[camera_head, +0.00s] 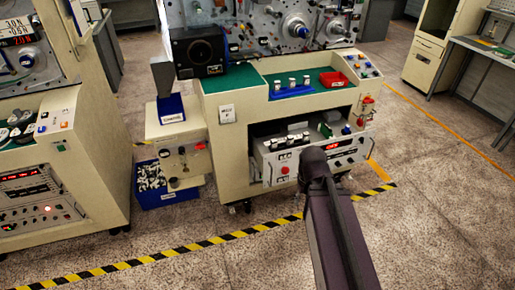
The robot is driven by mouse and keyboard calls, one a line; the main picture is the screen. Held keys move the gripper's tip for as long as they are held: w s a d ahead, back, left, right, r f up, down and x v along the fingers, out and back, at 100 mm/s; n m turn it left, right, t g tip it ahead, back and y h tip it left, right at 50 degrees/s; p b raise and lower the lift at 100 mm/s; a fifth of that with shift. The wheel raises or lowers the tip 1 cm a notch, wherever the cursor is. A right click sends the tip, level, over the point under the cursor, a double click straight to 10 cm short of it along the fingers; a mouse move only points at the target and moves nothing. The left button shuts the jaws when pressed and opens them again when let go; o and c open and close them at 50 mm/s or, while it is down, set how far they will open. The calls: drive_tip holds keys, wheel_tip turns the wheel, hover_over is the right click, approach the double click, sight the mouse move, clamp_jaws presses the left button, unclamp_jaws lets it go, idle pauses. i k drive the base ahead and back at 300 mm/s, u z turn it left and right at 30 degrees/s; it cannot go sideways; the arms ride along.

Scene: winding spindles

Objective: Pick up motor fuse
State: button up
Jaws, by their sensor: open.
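I cannot pick out the motor fuse for sure. Small whitish upright parts (291,82) stand on a blue holder (293,93) on the green top of the middle machine. More small whitish parts (292,140) stand in its lower recess. All are too small to identify. My dark arm (342,240) reaches up from the bottom edge in front of the machine, and its far end covers part of the lower panel. My gripper's fingers do not show.
A red tray (334,79) lies at the top's right. A blue bin (165,190) of small parts sits on the floor beside a side box (180,145). Another machine (90,150) stands left. Yellow-black tape (200,246) crosses the open floor.

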sight(274, 143)
drive_tip(key=u, duration=0.5)
drive_tip(key=i, duration=1)
